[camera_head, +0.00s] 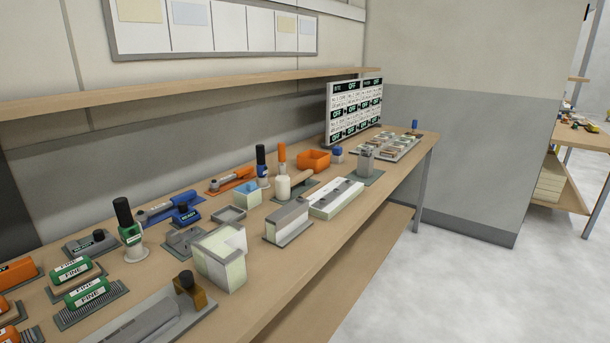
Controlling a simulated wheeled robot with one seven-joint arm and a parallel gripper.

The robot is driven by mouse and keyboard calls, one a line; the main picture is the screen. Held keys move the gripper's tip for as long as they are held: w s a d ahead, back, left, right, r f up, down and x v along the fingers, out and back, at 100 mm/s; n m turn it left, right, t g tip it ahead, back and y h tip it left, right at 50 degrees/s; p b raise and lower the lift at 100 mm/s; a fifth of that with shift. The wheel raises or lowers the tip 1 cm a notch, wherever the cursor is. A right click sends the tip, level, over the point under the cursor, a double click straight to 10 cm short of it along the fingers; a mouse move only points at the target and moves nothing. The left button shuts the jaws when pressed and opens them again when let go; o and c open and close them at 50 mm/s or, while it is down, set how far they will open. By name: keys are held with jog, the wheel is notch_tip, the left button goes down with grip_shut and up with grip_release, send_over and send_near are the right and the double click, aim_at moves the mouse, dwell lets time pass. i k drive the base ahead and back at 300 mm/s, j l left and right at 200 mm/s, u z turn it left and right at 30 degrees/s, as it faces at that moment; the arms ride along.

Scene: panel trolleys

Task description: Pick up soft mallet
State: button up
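The soft mallet appears to be the tool with a pale cream head (283,188) and a light wooden handle, lying on the wooden workbench (330,225) near the middle of the view. The handle points to the right and back. It lies on or next to a grey pad, and a grey-topped block in front may hide part of it. My gripper and arm are not in view.
A long white-sided block (335,199) lies in front. A shelf (150,98) overhangs the back. Grey floor (440,280) at right is clear.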

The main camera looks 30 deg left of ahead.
aim_at(283, 184)
jog(key=i+u, duration=0.1)
jog(key=i, duration=0.65)
jog(key=i+l+u, duration=0.15)
jog(key=i, duration=0.6)
jog(key=i+u, duration=0.75)
jog(key=u, duration=0.2)
jog(key=i+j+u, duration=0.1)
jog(key=i+u, duration=0.15)
jog(key=u, duration=0.2)
jog(key=i+u, duration=0.25)
jog(key=u, duration=0.2)
jog(key=i+l+u, duration=0.1)
jog(key=u, duration=0.35)
jog(key=i, duration=0.1)
